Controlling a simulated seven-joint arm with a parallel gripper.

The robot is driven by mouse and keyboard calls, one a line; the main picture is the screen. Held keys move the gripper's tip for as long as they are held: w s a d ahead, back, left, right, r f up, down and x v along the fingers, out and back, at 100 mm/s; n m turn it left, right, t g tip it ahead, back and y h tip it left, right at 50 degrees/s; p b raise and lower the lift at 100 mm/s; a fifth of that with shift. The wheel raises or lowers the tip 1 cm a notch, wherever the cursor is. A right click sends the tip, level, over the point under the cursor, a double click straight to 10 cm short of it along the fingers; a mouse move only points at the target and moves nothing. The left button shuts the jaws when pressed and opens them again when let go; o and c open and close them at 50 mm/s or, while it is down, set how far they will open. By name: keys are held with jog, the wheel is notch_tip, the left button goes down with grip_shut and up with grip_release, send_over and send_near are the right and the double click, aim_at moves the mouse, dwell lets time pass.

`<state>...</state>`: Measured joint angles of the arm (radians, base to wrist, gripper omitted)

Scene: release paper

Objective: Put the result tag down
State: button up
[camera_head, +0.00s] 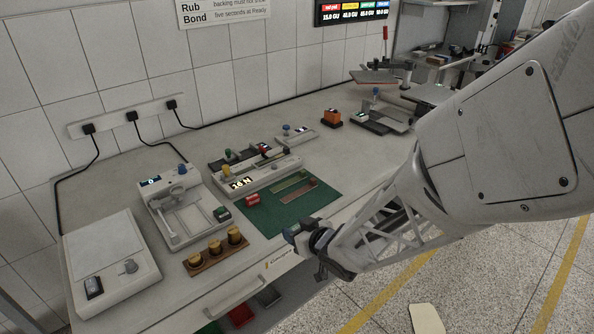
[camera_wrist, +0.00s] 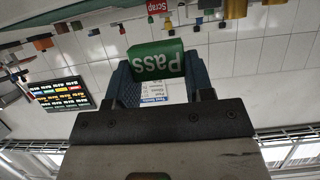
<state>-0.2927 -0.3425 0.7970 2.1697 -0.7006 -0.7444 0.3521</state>
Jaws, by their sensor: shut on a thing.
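My gripper (camera_head: 297,238) is at the front edge of the bench, beside the green mat (camera_head: 285,218). In the wrist view, which is upside down, a green tag reading "Pass" (camera_wrist: 155,60) sits between the two blue-grey fingers of my gripper (camera_wrist: 158,72), and they are shut on it. In the head view I cannot make out the held tag. A red block (camera_head: 252,199) lies on the left part of the mat. A red piece reading "Scrap" (camera_wrist: 160,6) shows beyond the held tag in the wrist view.
A white tester with a blue knob (camera_head: 180,205) and a wooden rack with several brass weights (camera_head: 216,252) stand left of the mat. A long instrument (camera_head: 255,172) stands behind the mat. Bare bench lies right of it.

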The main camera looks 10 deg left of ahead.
send_over(281, 213)
jog(key=shift+f, duration=0.75)
jog(key=shift+f, duration=1.75)
jog(key=shift+f, duration=0.1)
jog(key=o, duration=0.9)
